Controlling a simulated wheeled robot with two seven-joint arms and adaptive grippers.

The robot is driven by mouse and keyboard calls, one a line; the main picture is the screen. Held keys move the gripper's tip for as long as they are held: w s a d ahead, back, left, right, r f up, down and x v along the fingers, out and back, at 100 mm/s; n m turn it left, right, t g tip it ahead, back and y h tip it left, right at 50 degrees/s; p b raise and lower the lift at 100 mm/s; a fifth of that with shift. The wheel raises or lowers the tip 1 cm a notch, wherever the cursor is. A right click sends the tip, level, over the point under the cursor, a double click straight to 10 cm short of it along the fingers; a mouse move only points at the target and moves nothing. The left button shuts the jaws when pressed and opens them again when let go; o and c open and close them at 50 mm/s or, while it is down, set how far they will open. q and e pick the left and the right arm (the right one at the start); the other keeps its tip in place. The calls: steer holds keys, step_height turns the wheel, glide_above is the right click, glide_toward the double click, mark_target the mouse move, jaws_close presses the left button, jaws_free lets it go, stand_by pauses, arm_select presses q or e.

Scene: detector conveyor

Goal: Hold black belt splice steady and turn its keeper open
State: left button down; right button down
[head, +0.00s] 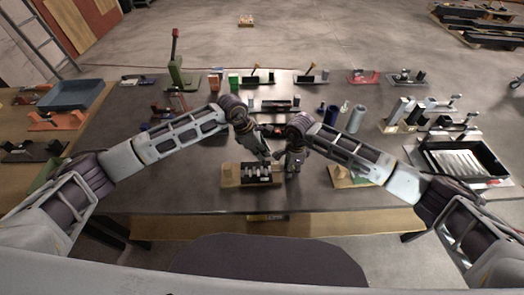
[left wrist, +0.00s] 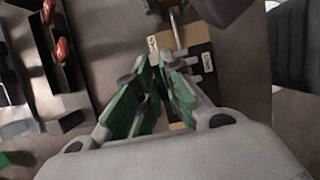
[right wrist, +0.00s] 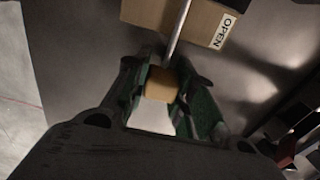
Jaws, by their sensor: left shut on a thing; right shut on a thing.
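The black belt splice (head: 257,171) sits on a wooden base (head: 229,176) near the table's front edge. My left gripper (head: 264,154) is over its back side. In the left wrist view its green-padded fingers (left wrist: 155,85) are closed on a dark part of the splice, mostly hidden between them. My right gripper (head: 290,164) is at the right end of the base. In the right wrist view its fingers (right wrist: 163,90) are shut on a tan handle (right wrist: 161,84) at the end of a metal rod (right wrist: 178,35). An OPEN label (right wrist: 223,30) is on the wooden base beside the rod.
Other fixtures on wooden bases and cylinders (head: 357,118) stand behind and to the right. A black tray (head: 462,160) is at the far right and a blue tray (head: 72,94) at the far left. The table (head: 160,185) is bare left of the splice.

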arm_select(q)
steer(key=c, duration=1.5)
jaws_free()
steer(key=shift+c, duration=0.2)
steer(key=v, duration=1.2)
arm_select(e)
steer(key=c, duration=1.1)
jaws_free()
steer(key=shift+r, duration=0.15)
steer(key=shift+r, duration=5.85)
